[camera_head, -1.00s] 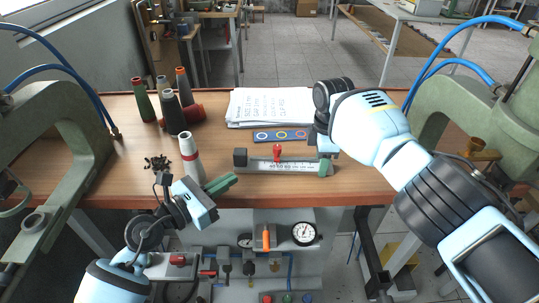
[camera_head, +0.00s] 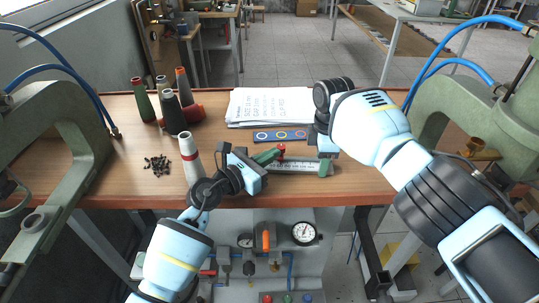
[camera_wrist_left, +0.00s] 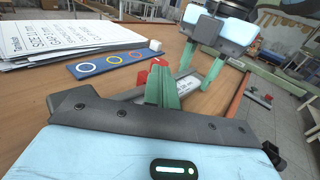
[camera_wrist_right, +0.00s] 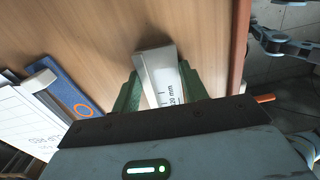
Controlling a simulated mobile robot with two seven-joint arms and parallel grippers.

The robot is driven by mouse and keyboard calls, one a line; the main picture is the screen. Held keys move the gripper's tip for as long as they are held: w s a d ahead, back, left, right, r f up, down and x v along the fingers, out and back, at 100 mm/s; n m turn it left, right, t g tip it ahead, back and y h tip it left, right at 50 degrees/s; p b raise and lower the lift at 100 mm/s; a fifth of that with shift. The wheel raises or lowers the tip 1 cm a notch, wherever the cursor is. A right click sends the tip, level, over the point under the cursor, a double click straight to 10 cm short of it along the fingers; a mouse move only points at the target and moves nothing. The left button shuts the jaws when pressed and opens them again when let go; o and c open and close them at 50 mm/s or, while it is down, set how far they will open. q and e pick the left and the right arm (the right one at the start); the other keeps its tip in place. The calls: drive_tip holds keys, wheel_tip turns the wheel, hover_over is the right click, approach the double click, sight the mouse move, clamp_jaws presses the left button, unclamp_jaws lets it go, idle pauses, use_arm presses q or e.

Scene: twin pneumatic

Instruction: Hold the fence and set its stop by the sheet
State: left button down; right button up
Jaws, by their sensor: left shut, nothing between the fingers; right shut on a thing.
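The fence (camera_head: 303,166) is a pale bar with a printed scale, lying near the table's front edge. My right gripper (camera_head: 326,160) is shut on its right end; the right wrist view shows the fence end (camera_wrist_right: 160,75) between the green fingers. The red knob of the stop (camera_head: 282,149) stands on the fence. My left gripper (camera_head: 268,157) is shut and empty, its green fingertips just left of the knob; whether they touch is unclear. The left wrist view shows the red knob (camera_wrist_left: 155,66) behind these fingers. The fence's left part is hidden. A printed sheet (camera_head: 268,106) lies behind, on a paper stack.
A blue strip with coloured rings (camera_head: 281,136) lies between fence and papers. Thread cones stand at left, one white and red (camera_head: 190,158) close to my left arm. Small dark pieces (camera_head: 157,165) lie left of it. Green machine frames flank the table.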

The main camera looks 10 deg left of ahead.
use_arm(q)
drive_tip(key=shift+w, duration=0.1)
use_arm(e)
drive_tip(key=shift+s+a, duration=0.1)
drive_tip(key=shift+a, duration=0.05)
use_arm(q)
drive_tip(key=d, duration=0.5)
drive_tip(key=shift+w, duration=0.15)
drive_tip(key=shift+a, duration=0.15)
drive_tip(key=v, duration=1.4)
use_arm(e)
drive_tip(key=o, duration=1.1)
drive_tip(key=shift+o, duration=0.2)
